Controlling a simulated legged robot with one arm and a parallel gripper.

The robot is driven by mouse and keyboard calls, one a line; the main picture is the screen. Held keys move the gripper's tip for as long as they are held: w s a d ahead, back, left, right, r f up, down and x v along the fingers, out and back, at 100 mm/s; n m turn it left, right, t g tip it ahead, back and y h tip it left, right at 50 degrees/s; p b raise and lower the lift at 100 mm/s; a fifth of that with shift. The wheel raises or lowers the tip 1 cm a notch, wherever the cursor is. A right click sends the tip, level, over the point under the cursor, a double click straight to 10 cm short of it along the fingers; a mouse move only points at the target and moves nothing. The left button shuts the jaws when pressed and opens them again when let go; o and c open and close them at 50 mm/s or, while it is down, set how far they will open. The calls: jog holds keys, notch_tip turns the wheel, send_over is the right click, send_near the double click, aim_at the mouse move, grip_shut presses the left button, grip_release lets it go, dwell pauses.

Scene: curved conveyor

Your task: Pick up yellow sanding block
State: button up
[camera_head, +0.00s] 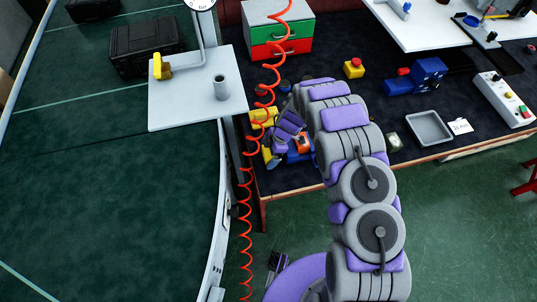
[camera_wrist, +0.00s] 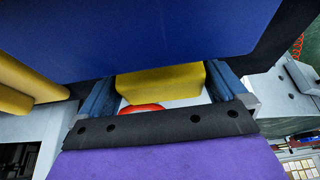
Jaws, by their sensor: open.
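My gripper (camera_head: 284,137) is low over the left end of the dark workbench, among small yellow, blue and orange items. In the wrist view my gripper (camera_wrist: 160,92) is open, with a finger at each side. A yellow block (camera_wrist: 160,80) shows in the gap between the fingers; I cannot tell whether they touch it. In the head view a yellow block (camera_head: 262,116) lies just left of my gripper; which yellow item is the sanding block is unclear. Part of a red rounded thing (camera_wrist: 142,108) shows below the yellow block in the wrist view.
A coiled red hose (camera_head: 262,105) hangs beside my gripper. A green and red drawer box (camera_head: 279,38) stands behind. A grey tray (camera_head: 429,127) lies right.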

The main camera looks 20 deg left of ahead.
aim_at(269, 152)
jog(key=shift+c, duration=0.3)
jog(key=c, duration=0.7)
jog(key=shift+c, duration=0.2)
notch_tip(269, 152, up, 18)
jog(key=p, duration=0.2)
jog(key=shift+p, duration=0.35)
